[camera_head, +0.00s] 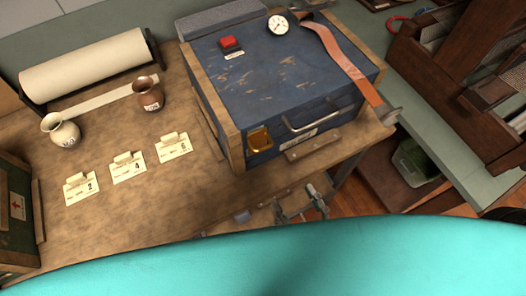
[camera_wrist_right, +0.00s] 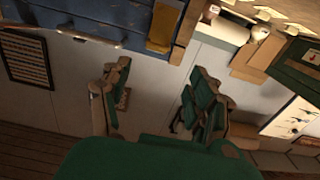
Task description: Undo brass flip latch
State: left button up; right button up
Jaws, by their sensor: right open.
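The brass flip latch (camera_head: 259,140) is a gold plate on the front of a worn blue chest (camera_head: 285,75), near its left front corner. Its fine position is too small to tell. It also shows at the top of the right wrist view (camera_wrist_right: 163,26). The chest's lid is down. My right gripper (camera_head: 298,208) is below and in front of the chest, past the table's front edge. In the right wrist view its two green-padded fingers (camera_wrist_right: 155,100) stand wide apart with nothing between them, clear of the latch. My left gripper is not in view.
A metal handle (camera_head: 312,120) sits right of the latch. A leather strap (camera_head: 340,60), a dial (camera_head: 278,24) and a red button (camera_head: 229,43) are on the lid. Numbered cards (camera_head: 128,168), two small jugs (camera_head: 62,130) and a paper roll (camera_head: 85,65) are left. A wooden rack (camera_head: 450,70) is right.

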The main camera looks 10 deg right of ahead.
aim_at(264, 147)
jog(key=p+x, duration=0.2)
jog(key=x, duration=1)
jog(key=shift+w+p, duration=0.4)
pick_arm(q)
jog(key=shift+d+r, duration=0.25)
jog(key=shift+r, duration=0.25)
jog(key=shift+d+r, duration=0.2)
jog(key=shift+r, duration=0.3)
pick_arm(e)
jog(key=shift+w+a, duration=0.3)
jog(key=shift+w, duration=0.35)
jog(key=shift+c, duration=0.2)
jog(key=shift+f, duration=0.1)
grip_shut()
